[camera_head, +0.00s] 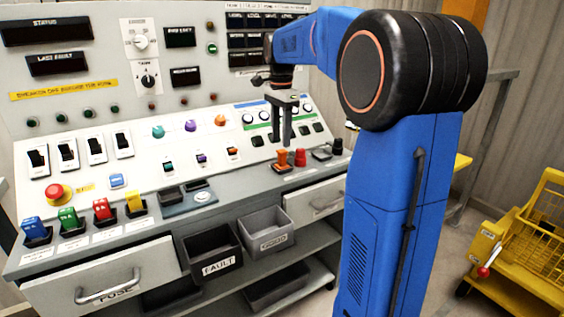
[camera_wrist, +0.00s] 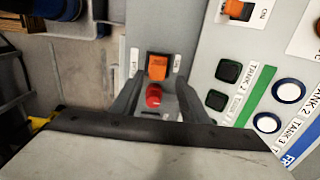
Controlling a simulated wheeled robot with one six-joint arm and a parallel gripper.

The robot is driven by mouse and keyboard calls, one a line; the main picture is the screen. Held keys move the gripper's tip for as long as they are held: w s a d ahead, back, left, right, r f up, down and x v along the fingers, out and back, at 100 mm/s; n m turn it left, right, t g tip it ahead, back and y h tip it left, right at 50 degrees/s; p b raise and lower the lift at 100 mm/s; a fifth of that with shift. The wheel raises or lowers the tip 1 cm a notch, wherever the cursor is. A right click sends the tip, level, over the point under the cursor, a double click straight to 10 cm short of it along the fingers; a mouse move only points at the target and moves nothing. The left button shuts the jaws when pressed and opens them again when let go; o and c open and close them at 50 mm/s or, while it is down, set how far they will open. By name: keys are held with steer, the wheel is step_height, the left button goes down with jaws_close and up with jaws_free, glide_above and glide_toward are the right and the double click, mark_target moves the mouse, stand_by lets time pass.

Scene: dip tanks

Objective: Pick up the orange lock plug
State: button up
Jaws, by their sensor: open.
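The orange lock plug (camera_head: 282,157) stands upright in a dark base on the console's front ledge, beside a red plug (camera_head: 300,157). My gripper (camera_head: 283,142) points down just above and behind the orange plug, fingers open and empty. In the wrist view the orange plug (camera_wrist: 157,67) sits just beyond the fingertips, roughly centred between them. The red plug (camera_wrist: 153,96) shows between the open fingers (camera_wrist: 157,84) in the same view. I cannot tell the exact height gap between the fingertips and the plugs.
A black plug (camera_head: 337,146) stands to the right on the ledge. Several buttons and switches line the console panel behind. Below are a FAULT bin (camera_head: 213,268), a grey bin (camera_head: 268,243) and drawers. A yellow cart (camera_head: 525,245) stands at the right.

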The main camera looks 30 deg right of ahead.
mark_target(282, 151)
steer(key=shift+s+f, duration=0.15)
steer(key=shift+f, duration=1.5)
steer(key=shift+s+f, duration=0.1)
steer(key=shift+f, duration=1.55)
jaws_close()
steer(key=shift+r, duration=0.15)
